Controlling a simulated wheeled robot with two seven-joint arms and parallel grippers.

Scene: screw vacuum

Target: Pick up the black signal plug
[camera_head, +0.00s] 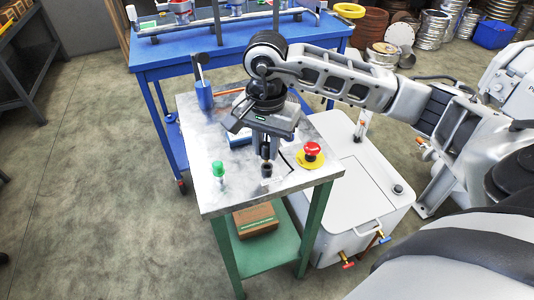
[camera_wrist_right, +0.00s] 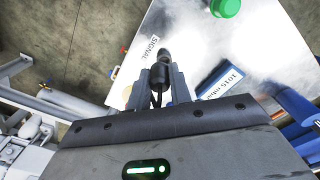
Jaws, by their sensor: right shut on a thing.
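The black signal plug (camera_head: 267,170) is at the front part of the metal-topped table (camera_head: 205,145), and in the right wrist view it shows as a dark, rounded piece (camera_wrist_right: 162,62) between the fingertips. My right gripper (camera_head: 266,152) points down over the table and is shut on the plug; its fingers (camera_wrist_right: 162,84) press on both sides of it. A "SIGNAL" label (camera_wrist_right: 152,46) lies on the tabletop beside the plug. I cannot tell whether the plug touches the table. My left gripper is not in view.
A red emergency button on a yellow base (camera_head: 312,150) stands right of the gripper. A green-topped piece (camera_head: 218,170) stands to its left. A blue labelled block (camera_head: 238,138) and a blue holder (camera_head: 204,95) are behind. A white cabinet (camera_head: 350,185) adjoins the table's right side.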

